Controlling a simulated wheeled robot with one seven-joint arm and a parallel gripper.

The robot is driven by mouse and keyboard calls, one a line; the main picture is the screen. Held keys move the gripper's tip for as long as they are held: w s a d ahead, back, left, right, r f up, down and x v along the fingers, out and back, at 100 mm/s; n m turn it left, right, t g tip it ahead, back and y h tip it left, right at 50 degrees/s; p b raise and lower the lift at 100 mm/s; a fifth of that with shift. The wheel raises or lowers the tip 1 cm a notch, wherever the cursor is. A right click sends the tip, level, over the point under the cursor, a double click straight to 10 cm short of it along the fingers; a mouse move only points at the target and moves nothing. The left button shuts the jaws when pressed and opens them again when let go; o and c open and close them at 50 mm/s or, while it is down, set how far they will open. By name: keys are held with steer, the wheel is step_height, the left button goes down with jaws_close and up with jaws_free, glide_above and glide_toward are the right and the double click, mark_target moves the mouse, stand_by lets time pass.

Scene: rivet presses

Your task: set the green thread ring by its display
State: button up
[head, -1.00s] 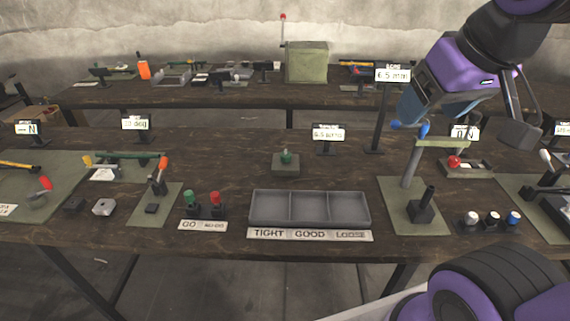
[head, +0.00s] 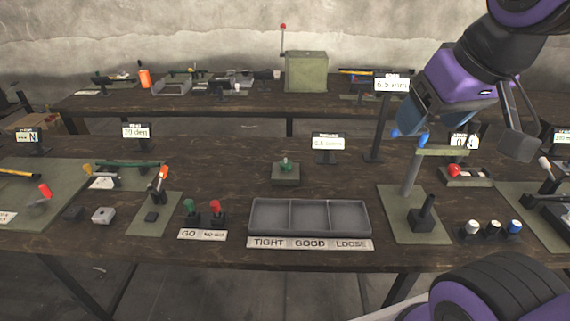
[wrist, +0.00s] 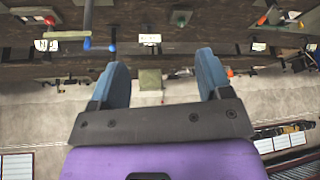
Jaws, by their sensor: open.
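The green thread ring (head: 286,163) sits on a small grey-green block (head: 286,178) near the middle of the front bench. A small display (head: 325,142) on a black stand is just behind and to its right; its digits are too blurred to read surely.
A three-part grey tray (head: 310,203), labelled TIGHT, GOOD, LOOSE, lies in front of the ring. A green post stand (head: 409,185) and a taller display (head: 392,84) stand to the right. Go and no-go plugs (head: 203,208) are front left. Bare bench lies left of the ring.

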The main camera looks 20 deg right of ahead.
steer(key=m+g, duration=0.5)
steer(key=m, duration=1.5)
glide_above(286, 162)
step_height(286, 162, down, 30)
step_height(286, 162, down, 11)
steer(key=shift+s+r, duration=0.1)
steer(key=shift+r, duration=0.1)
steer(key=c, duration=0.9)
